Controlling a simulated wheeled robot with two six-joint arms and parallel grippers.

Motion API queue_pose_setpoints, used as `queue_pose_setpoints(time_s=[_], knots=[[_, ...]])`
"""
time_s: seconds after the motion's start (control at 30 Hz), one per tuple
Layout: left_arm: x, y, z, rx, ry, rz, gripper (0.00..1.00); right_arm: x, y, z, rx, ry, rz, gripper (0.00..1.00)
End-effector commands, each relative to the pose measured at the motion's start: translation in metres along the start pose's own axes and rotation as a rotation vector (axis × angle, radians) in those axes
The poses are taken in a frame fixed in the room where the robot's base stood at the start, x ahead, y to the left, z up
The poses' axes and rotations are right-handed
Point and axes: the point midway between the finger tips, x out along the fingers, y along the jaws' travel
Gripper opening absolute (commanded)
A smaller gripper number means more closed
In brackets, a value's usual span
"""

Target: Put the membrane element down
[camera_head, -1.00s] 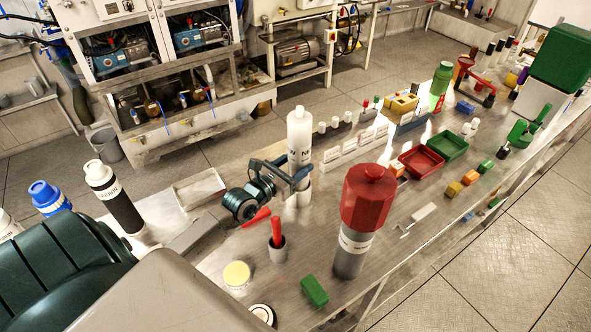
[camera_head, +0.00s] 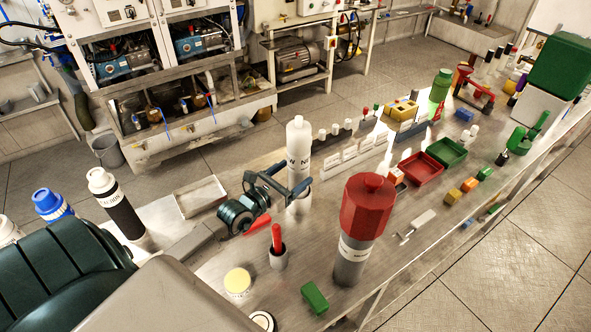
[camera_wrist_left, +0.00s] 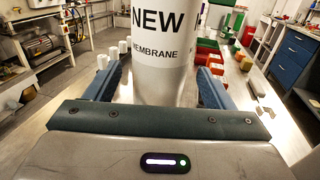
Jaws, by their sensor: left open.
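The membrane element (camera_head: 298,145) is a tall white cylinder with a narrower top, standing upright on the metal bench. Its label reads "NEW MEMBRANE" in the left wrist view (camera_wrist_left: 165,58). My left gripper (camera_head: 296,188) is open around its lower part. In the left wrist view, the blue fingers stand on either side of the element, with a gap visible at each side. The element's foot is partly hidden by the gripper. My right gripper is not in view.
A grey cylinder with a large red cap (camera_head: 367,205) stands to the right. A red-handled tool in a grey cup (camera_head: 277,257) and a green block (camera_head: 314,297) are nearer. White holders (camera_head: 350,160) and red (camera_head: 420,168) and green trays (camera_head: 447,153) lie beyond.

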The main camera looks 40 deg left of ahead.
Motion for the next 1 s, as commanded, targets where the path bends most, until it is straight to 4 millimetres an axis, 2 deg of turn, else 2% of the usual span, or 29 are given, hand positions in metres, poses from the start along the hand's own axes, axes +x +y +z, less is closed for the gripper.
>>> queue_pose_setpoints(time_s=[0.03,0.2,0.5,0.7,1.0], knots=[[-0.01,0.0,0.004,0.001,0.007,-0.001,0.76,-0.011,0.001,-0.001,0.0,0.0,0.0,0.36],[-0.044,0.0,0.004,0.0,0.007,-0.002,0.76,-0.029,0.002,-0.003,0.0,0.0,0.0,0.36],[-0.09,0.0,0.001,0.0,0.002,-0.003,0.76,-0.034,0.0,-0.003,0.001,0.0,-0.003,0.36],[-0.101,0.0,0.001,0.0,0.001,-0.001,0.76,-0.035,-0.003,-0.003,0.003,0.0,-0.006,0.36],[-0.102,0.0,0.001,0.0,0.0,-0.001,0.76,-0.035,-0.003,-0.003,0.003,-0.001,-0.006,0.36]])
